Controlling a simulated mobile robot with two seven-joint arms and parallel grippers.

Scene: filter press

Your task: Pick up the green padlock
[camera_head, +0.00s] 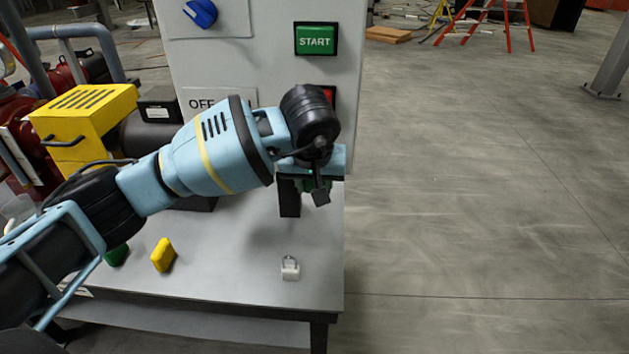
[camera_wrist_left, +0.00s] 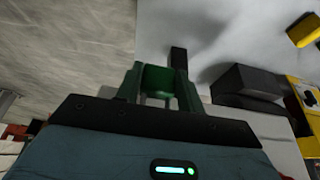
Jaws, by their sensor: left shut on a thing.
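My left gripper (camera_head: 305,200) is shut on the green padlock (camera_head: 309,185) and holds it above the grey table, in front of the white control panel. The jaws hide most of the padlock in the head view. In the left wrist view the green padlock (camera_wrist_left: 155,82) shows between the jaws, beside a black fingertip (camera_wrist_left: 178,58). My right gripper is in neither view.
On the grey table (camera_head: 235,285) lie a white padlock (camera_head: 290,271), a yellow block-like piece (camera_head: 163,255) and a green piece (camera_head: 117,256) partly behind my arm. The panel carries a START button (camera_head: 315,40). Open floor lies right.

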